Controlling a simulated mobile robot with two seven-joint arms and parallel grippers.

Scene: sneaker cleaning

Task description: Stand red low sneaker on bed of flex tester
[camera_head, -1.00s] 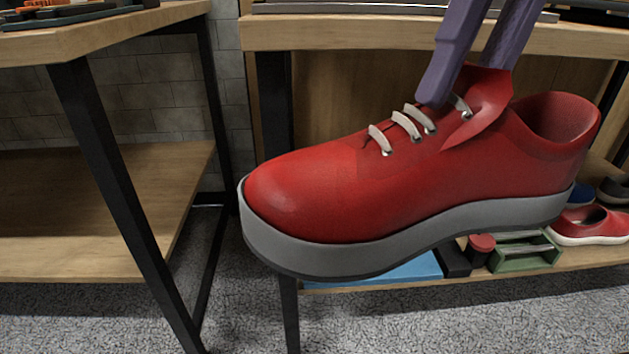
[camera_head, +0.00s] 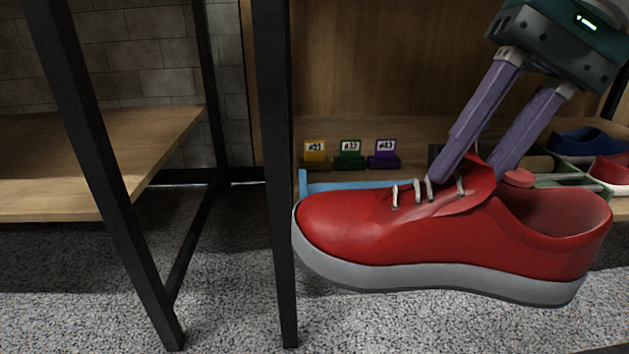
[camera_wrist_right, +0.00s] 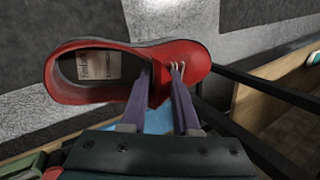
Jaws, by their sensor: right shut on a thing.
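The red low sneaker (camera_head: 380,228) has a grey sole and pale laces, and hangs nearly level in the head view with its toe to the left. My right gripper (camera_head: 465,172) comes from above and is shut on the sneaker at its tongue and lace area. In the right wrist view the gripper (camera_wrist_right: 160,85) pinches the sneaker (camera_wrist_right: 195,62) by the tongue, and its opening with a pale insole label shows. I cannot make out the flex tester in these frames. My left gripper is not in view.
A black table leg (camera_head: 273,180) stands just left of the toe. Behind the sneaker a low wooden shelf holds a blue tray (camera_head: 345,186), small numbered tags (camera_head: 350,155) and a blue shoe (camera_head: 588,142). Another wooden shelf (camera_head: 90,165) is at left. Grey carpet lies below.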

